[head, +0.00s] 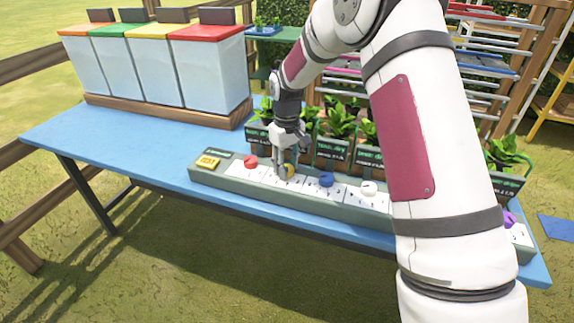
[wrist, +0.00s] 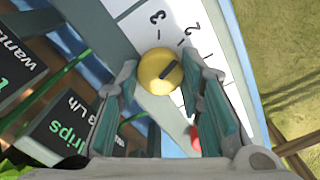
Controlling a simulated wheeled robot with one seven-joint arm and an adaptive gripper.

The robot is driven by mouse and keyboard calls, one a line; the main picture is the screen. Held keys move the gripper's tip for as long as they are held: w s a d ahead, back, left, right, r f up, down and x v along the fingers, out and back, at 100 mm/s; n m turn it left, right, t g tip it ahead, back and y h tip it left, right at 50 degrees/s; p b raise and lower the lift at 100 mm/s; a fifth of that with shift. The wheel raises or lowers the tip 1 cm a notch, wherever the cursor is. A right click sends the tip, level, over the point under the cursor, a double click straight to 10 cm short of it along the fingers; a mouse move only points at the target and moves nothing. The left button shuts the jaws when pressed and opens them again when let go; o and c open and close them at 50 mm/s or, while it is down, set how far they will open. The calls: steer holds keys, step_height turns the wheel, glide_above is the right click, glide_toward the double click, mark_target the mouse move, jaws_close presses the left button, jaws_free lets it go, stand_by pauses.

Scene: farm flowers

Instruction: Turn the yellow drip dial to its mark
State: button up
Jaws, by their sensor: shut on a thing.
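The yellow dial (head: 288,171) sits on a long grey-green panel (head: 221,178) on the blue table. In the wrist view the yellow dial (wrist: 154,80) is round, with a short dark bar slanting across its face. White plates around it carry a 3 (wrist: 157,17) and a 2 (wrist: 193,27) with tick marks. I cannot tell exactly which tick the bar lines up with. My gripper (head: 287,165) reaches down from above, its two fingers on either side of the yellow dial and shut on it. The fingers partly hide the dial in the head view.
A red dial (head: 250,161) is to the left; blue (head: 326,179) and white (head: 369,188) dials are to the right. Potted plants (head: 341,122) stand behind, with lidded bins (head: 212,75) at back left.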

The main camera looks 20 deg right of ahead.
mark_target(287, 167)
steer(key=o, duration=1.2)
steer(key=shift+r, duration=6.05)
